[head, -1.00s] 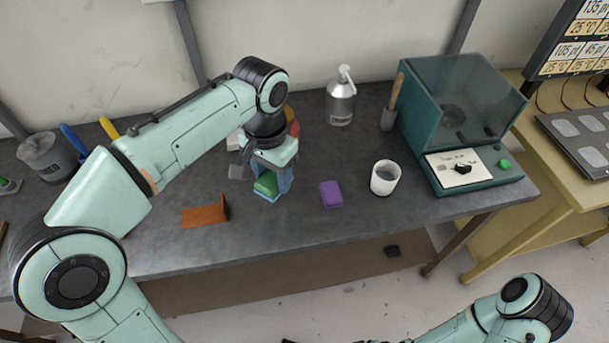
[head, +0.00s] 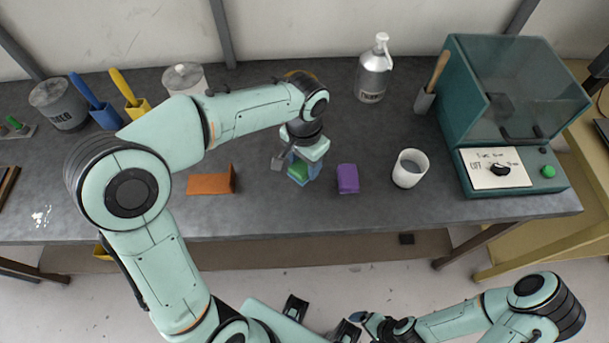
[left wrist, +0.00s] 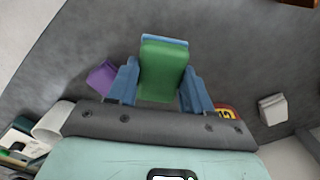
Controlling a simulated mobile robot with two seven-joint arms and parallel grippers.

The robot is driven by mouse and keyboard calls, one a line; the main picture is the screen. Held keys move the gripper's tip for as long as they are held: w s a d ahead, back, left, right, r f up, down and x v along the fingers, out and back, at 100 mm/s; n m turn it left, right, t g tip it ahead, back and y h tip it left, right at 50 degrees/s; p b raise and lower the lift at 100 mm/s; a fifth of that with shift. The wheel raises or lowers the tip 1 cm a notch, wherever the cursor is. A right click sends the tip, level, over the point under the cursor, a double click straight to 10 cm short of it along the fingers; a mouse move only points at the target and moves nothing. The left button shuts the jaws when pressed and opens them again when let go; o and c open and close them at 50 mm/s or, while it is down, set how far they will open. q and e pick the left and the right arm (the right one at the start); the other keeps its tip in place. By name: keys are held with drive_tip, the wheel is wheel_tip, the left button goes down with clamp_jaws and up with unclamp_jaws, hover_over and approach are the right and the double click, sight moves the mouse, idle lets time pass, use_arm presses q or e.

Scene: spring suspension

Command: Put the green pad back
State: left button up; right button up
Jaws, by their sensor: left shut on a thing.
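The green pad (head: 298,171) is a small block with a light blue edge, held between the blue fingers of my left gripper (head: 303,173). In the left wrist view the green pad (left wrist: 162,68) sits between both fingers, and my left gripper (left wrist: 160,85) is shut on it. It is over the grey bench, left of the purple pad (head: 347,179). I cannot tell whether it touches the bench top. The purple pad (left wrist: 103,77) also shows beside a finger in the wrist view. My right gripper (head: 362,322) is at the bottom of the head view, its jaws unclear.
An orange angled piece (head: 211,181) lies left of the held pad. A white cup (head: 409,168), a metal pump bottle (head: 373,72) and a teal machine (head: 510,120) stand to the right. A white block (left wrist: 273,109) shows in the wrist view. The bench front (head: 290,215) is clear.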

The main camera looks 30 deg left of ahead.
sight(304, 164)
use_arm(q)
drive_tip(key=shift+f+b, duration=0.3)
drive_tip(key=shift+f, duration=2.6)
drive_tip(key=shift+f, duration=0.1)
drive_tip(key=shift+f, duration=0.15)
drive_tip(key=o, duration=1)
drive_tip(key=shift+r, duration=0.6)
wheel_tip(304, 164, up, 11)
drive_tip(key=shift+w+r+p, duration=0.1)
drive_tip(key=shift+r+p, duration=0.05)
drive_tip(key=shift+p, duration=0.7)
